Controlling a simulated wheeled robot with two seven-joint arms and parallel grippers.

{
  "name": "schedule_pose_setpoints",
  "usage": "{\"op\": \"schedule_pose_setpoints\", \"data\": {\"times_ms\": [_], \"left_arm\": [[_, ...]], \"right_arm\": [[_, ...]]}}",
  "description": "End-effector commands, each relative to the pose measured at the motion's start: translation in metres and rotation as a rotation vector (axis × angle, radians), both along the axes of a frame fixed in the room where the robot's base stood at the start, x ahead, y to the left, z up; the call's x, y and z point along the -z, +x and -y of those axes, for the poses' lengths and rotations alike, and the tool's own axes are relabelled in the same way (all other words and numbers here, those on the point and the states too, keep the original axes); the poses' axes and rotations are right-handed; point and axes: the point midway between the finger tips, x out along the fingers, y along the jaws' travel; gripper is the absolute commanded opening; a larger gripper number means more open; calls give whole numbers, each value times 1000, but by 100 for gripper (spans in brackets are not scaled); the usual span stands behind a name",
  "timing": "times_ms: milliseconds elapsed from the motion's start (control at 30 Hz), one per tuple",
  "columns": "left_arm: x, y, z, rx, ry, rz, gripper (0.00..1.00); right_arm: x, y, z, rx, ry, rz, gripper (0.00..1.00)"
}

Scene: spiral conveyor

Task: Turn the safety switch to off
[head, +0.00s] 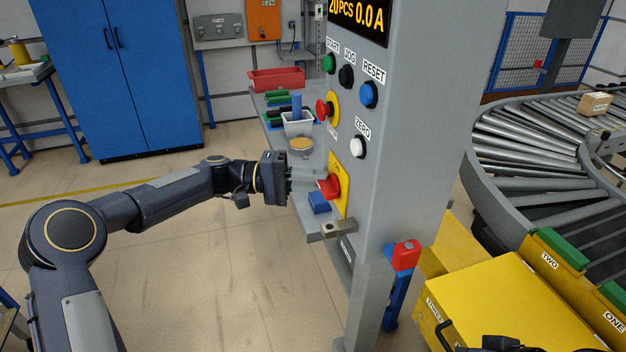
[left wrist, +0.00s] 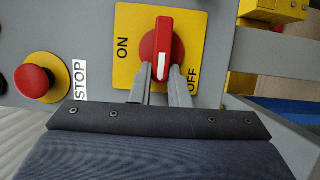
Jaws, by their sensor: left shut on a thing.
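The safety switch is a red knob (head: 329,187) on a yellow plate (head: 341,178) low on the grey control cabinet. In the left wrist view the knob (left wrist: 163,50) has a white pointer line running nearly up and down the picture, between the words ON on the left and OFF at lower right. My left gripper (head: 318,182) reaches in from the left and is shut on the knob. Its two fingers (left wrist: 164,84) lie on either side of the knob's lower end. My right gripper does not show.
A red STOP button (head: 324,109) sits above the switch, with START, JOG, RESET and ZERO buttons nearby. A side shelf behind my gripper holds a cup (head: 298,123) and a red bin (head: 276,79). A roller conveyor (head: 520,135) curves at the right; a yellow box (head: 500,300) stands lower right.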

Motion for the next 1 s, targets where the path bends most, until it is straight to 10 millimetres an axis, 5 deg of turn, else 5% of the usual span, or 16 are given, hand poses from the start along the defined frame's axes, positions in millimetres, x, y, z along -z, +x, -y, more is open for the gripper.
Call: {"op": "schedule_pose_setpoints", "data": {"times_ms": [200, 500, 1000], "left_arm": [[2, -2, 1, 6, 2, -2, 37], [1, 0, -2, 1, 1, 0, 37], [2, 5, -72, 3, 2, 0, 37]], "right_arm": [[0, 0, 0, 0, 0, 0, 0], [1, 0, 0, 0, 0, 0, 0], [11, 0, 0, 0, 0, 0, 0]]}}
